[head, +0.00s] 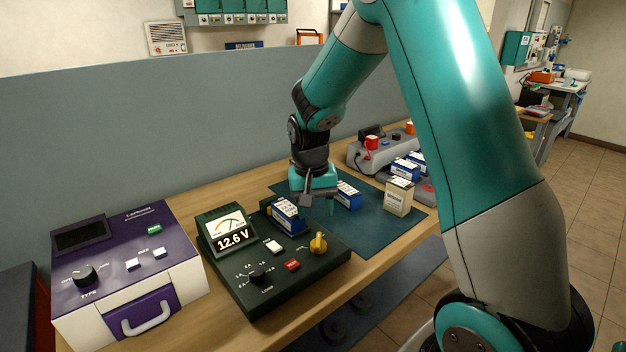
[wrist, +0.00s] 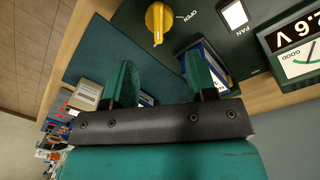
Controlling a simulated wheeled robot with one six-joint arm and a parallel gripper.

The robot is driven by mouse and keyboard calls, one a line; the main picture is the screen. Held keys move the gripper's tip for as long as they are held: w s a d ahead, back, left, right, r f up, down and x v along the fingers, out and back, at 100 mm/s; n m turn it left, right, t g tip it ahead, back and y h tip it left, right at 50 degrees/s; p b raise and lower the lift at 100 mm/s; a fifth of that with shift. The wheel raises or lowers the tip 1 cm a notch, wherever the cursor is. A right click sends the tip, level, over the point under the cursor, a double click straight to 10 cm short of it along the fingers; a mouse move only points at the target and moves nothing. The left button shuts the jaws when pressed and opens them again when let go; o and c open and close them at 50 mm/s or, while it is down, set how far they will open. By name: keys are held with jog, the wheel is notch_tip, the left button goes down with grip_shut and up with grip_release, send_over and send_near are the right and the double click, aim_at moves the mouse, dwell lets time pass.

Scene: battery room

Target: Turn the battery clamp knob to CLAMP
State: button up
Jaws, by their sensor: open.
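The yellow clamp knob (head: 318,243) stands on the right part of the dark green battery tester (head: 225,270). In the wrist view the knob (wrist: 158,20) is near the top edge, with the word OPEN and a white line beside it. I cannot tell exactly which mark it points to. A blue and white battery (head: 287,214) sits at the tester's back. My gripper (head: 318,203) is open and empty, above and behind the knob, apart from it. In the wrist view its two fingers (wrist: 160,75) are spread, and one partly hides the battery (wrist: 207,58).
The tester also has a dial (head: 257,274), a white button, a red button and a display reading 12.6 V. A purple and white charger (head: 130,270) stands at left. More batteries (head: 347,194) and a cream box (head: 399,196) stand on the green mat (head: 365,227).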

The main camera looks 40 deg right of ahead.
notch_tip(320, 180, up, 8)
jog(key=shift+w+a, duration=0.15)
jog(key=shift+a, duration=0.1)
jog(key=shift+a+r, duration=0.1)
dwell(0.4)
jog(key=s+a+r+n+y, duration=0.2)
jog(key=s+a+n, duration=0.5)
jog(key=s+a, duration=0.3)
jog(key=s+a+r+n+y, duration=0.2)
jog(key=s+a+n, duration=0.4)
jog(key=s+a, duration=0.5)
jog(key=shift+s+a+n+y, duration=0.3)
jog(key=shift+s+n+y, duration=0.1)
jog(key=shift+s, duration=0.75)
